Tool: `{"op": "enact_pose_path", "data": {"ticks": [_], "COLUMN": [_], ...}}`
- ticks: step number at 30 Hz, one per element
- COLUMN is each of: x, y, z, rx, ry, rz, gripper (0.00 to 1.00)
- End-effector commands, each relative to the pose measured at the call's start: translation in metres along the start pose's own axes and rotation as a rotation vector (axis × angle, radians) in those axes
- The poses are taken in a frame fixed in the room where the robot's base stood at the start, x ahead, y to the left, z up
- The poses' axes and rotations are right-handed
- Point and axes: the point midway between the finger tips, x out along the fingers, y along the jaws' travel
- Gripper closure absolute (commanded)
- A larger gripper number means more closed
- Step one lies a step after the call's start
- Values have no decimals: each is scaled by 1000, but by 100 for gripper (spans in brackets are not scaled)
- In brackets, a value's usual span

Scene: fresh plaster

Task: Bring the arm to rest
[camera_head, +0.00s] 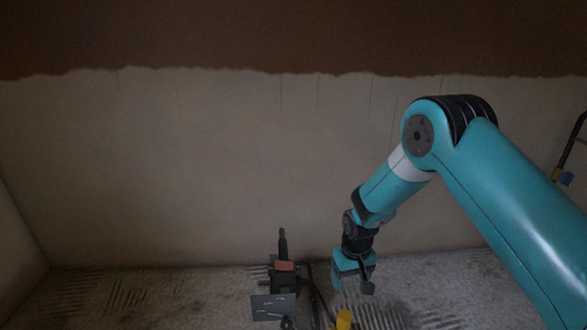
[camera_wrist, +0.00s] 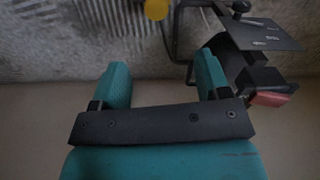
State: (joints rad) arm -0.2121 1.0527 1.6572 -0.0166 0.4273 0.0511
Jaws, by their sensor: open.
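My gripper (camera_head: 352,278) hangs at the end of my teal arm, pointing down above the floor in the lower middle of the head view. In the wrist view my gripper (camera_wrist: 160,82) shows two teal fingers spread wide apart, with nothing between them. It is open and empty. The arm is bent, with its elbow raised at the right of the head view.
A dark device with a reddish block (camera_head: 286,267) and a dark plate (camera_head: 272,307) stands just left of my gripper. A yellow object (camera_head: 344,319) is near the bottom edge. A plastered wall (camera_head: 180,170) is behind. The floor (camera_head: 130,297) at left looks clear.

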Motion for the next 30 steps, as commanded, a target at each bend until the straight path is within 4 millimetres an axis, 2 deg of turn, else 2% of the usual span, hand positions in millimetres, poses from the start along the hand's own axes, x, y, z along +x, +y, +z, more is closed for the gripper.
{"op": "enact_pose_path", "data": {"ticks": [1, 4, 6, 8, 9, 12, 15, 18, 21, 30], "x": [-27, -85, -130, -167, -190, -244, -288, -319, -340, -371], "y": [-5, -19, -30, -40, -46, -59, -70, -79, -85, -96], "z": [0, 11, 26, 43, 56, 93, 135, 176, 211, 298], "rx": [-11, -45, -76, -106, -127, -181, -239, -292, -337, -453], "ry": [14, 31, 40, 49, 56, 71, 88, 100, 111, 138], "rz": [-15, -57, -91, -120, -139, -184, -224, -255, -280, -327], "gripper": [30, 30, 30, 30, 30, 30, 30, 30, 30, 30]}}
